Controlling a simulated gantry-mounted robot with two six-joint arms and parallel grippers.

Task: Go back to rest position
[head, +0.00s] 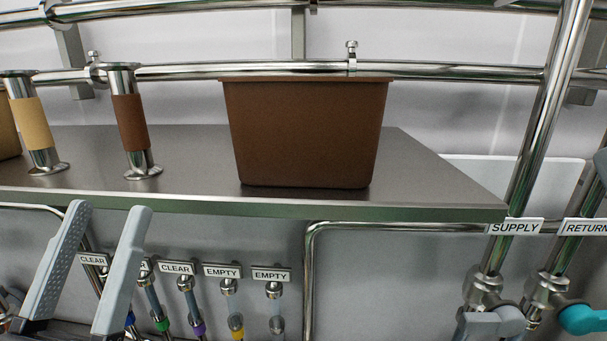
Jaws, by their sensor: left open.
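My left gripper (97,221) shows at the lower left in the head view. Its two grey fingers point up and stand apart, with nothing between them. The fingertips are just below the front edge of the steel shelf (430,181) in the picture. My right gripper is not recognisable in this view.
A brown bin (305,135) stands on the shelf, right of a brown-banded metal post (133,125) and a yellow-banded one (33,125). Below are labelled hose fittings (186,283). Pipes with SUPPLY (515,226) and RETURN (587,227) labels and valve handles stand at right.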

